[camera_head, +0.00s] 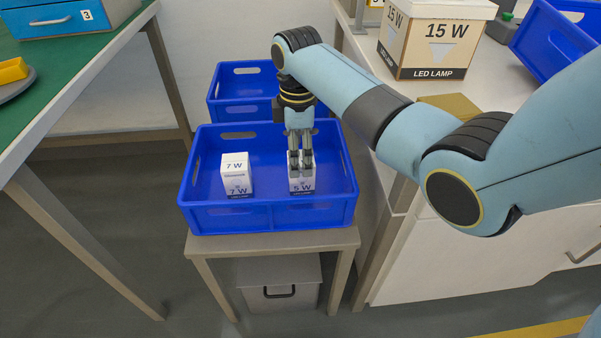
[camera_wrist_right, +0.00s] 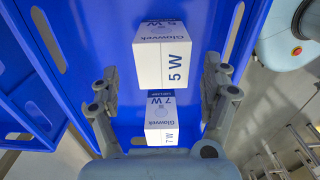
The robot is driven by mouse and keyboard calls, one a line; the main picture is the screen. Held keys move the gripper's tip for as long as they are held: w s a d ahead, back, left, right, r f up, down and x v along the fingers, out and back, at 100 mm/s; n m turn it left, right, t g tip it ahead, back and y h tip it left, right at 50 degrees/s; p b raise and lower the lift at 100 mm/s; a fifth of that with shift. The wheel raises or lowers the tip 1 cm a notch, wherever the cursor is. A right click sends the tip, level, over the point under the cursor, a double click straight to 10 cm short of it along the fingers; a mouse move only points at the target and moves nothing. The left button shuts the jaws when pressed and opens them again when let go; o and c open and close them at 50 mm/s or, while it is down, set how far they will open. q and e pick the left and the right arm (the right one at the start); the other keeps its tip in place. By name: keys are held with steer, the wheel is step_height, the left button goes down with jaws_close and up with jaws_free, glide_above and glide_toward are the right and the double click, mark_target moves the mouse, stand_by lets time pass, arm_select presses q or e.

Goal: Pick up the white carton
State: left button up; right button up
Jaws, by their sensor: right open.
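A white carton marked 5 W (camera_head: 302,184) stands in the blue crate (camera_head: 270,216) on the small table. It also shows in the wrist view (camera_wrist_right: 162,55). A second white carton marked 7 W (camera_head: 236,174) stands to its left in the same crate, and it shows below the 5 W carton in the wrist view (camera_wrist_right: 163,122). My right gripper (camera_head: 300,160) points down over the 5 W carton, its fingers hiding part of the carton's top. In the wrist view its fingers are spread wide; whether they touch the carton cannot be told. My left gripper is out of view.
Another blue crate (camera_head: 242,84) stands behind. A large 15 W LED lamp box (camera_head: 432,42) and a tilted blue crate (camera_head: 556,38) stand on the right counter. A green-topped bench (camera_head: 62,55) is at left. A grey lidded box (camera_head: 279,290) sits under the small table.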

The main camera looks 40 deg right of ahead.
mark_target(301, 173)
steer(key=shift+f, duration=0.7)
steer(key=f, duration=0.1)
steer(key=f+b, duration=0.1)
steer(key=f, duration=0.1)
steer(key=f+b, duration=0.1)
steer(key=f, duration=0.1)
steer(key=shift+s+d, duration=0.2)
steer(key=shift+s, duration=0.1)
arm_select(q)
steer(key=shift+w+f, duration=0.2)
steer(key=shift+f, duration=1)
arm_select(e)
steer(key=shift+r, duration=0.1)
steer(key=c, duration=0.4)
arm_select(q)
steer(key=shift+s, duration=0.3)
arm_select(e)
steer(key=c, duration=0.9)
